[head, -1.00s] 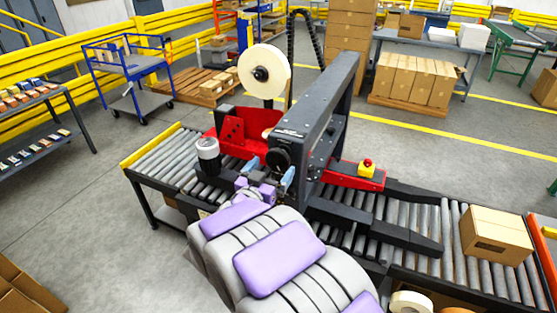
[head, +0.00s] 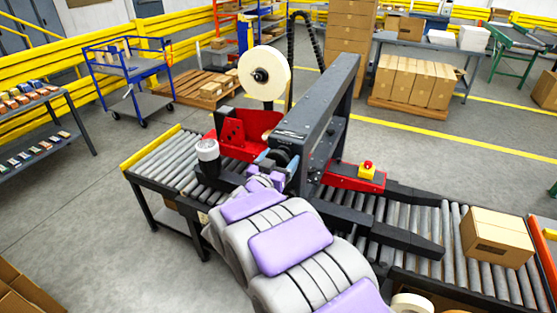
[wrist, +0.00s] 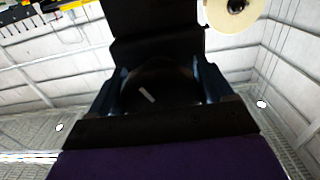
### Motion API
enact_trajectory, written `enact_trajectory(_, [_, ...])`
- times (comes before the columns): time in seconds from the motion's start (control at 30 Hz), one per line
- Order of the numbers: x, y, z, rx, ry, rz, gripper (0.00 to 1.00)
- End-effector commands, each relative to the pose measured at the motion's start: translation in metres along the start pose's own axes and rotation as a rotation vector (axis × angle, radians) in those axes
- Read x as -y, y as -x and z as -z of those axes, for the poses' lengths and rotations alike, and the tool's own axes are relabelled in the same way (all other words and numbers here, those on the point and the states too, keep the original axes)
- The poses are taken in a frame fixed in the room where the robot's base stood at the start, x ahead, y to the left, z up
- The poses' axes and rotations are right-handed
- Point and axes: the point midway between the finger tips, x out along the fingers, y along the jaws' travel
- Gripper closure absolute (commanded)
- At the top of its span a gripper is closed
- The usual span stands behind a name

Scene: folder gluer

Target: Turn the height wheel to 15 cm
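The height wheel (head: 285,158) is a dark round wheel on the side of the dark machine frame, low on its near upright. My gripper (head: 276,163) is right at it and hides part of it. In the wrist view, my gripper's two bluish-black fingers (wrist: 163,88) stand apart. A dark round shape, which looks like the height wheel (wrist: 165,75), with a short pale mark, lies between them. I cannot make out contact between fingers and rim. No height scale is readable.
The machine frame (head: 318,120) rises over a roller conveyor (head: 160,160). A tape roll (head: 264,74) stands above, a black cylinder with a white top (head: 208,152) at left, and a red emergency button (head: 367,167) at right. A carton (head: 497,237) sits on the right rollers.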

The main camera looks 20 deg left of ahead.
Motion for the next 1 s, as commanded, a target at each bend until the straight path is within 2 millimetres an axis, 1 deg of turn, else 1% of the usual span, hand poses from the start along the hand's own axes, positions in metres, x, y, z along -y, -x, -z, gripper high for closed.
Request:
enact_trajectory(0.03, [0.001, 0.0003, 0.0002, 0.0, 0.0, 0.003, 0.29])
enact_trajectory(0.27, [0.002, 0.0005, 0.0001, -0.001, 0.001, 0.003, 0.5])
enact_trajectory(0.37, [0.0025, 0.0006, 0.0001, 0.0, -0.009, 0.003, 0.5])
enact_trajectory(0.53, [0.0032, 0.0007, -0.0001, 0.001, -0.078, 0.003, 0.5])
enact_trajectory(0.77, [0.0038, 0.0007, -0.0003, 0.0, -0.082, 0.004, 0.5])
enact_trajectory(0.8, [0.0039, 0.0008, -0.0002, -0.001, -0.082, 0.004, 0.17])
enact_trajectory(0.97, [0.0035, 0.0007, -0.0002, -0.001, -0.081, 0.004, 0.02])
enact_trajectory(1.0, [0.0032, 0.0006, -0.0002, 0.0, -0.081, 0.003, 0.0])
